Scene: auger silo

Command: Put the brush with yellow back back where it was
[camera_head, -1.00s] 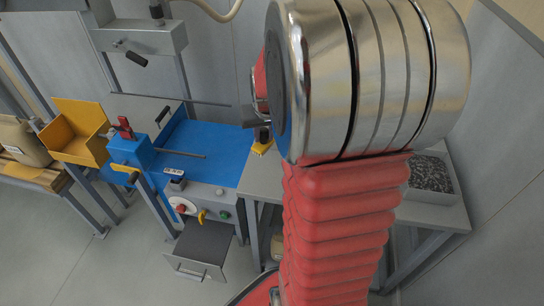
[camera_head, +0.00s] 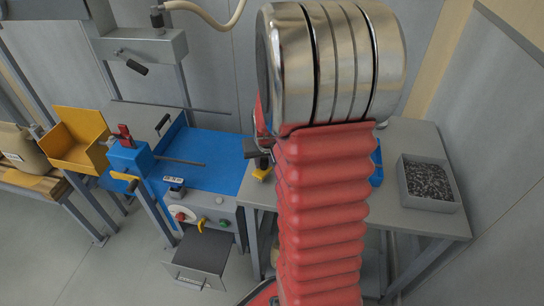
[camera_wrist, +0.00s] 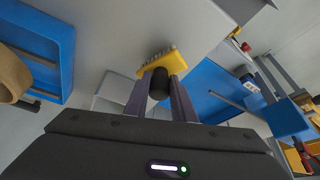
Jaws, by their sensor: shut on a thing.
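The brush with yellow back (camera_wrist: 165,62) is between the fingers of my gripper (camera_wrist: 160,80) in the wrist view. Its yellow back shows beyond the fingertips, and a dark round part lies between them. In the head view the brush (camera_head: 261,173) shows as a small yellow piece under my dark gripper (camera_head: 257,150), just left of my red arm sleeve. It appears over the left end of the grey table (camera_head: 400,215), beside the blue worktop. I cannot tell whether the brush touches the table. My arm hides part of the table.
A blue tray (camera_head: 377,168) is partly hidden behind my arm; it also shows in the wrist view (camera_wrist: 62,65). A grey bin of metal chips (camera_head: 430,204) stands on the table's right. The blue-topped machine (camera_head: 215,180), its drawer (camera_head: 198,258) and a yellow bin (camera_head: 70,150) are left.

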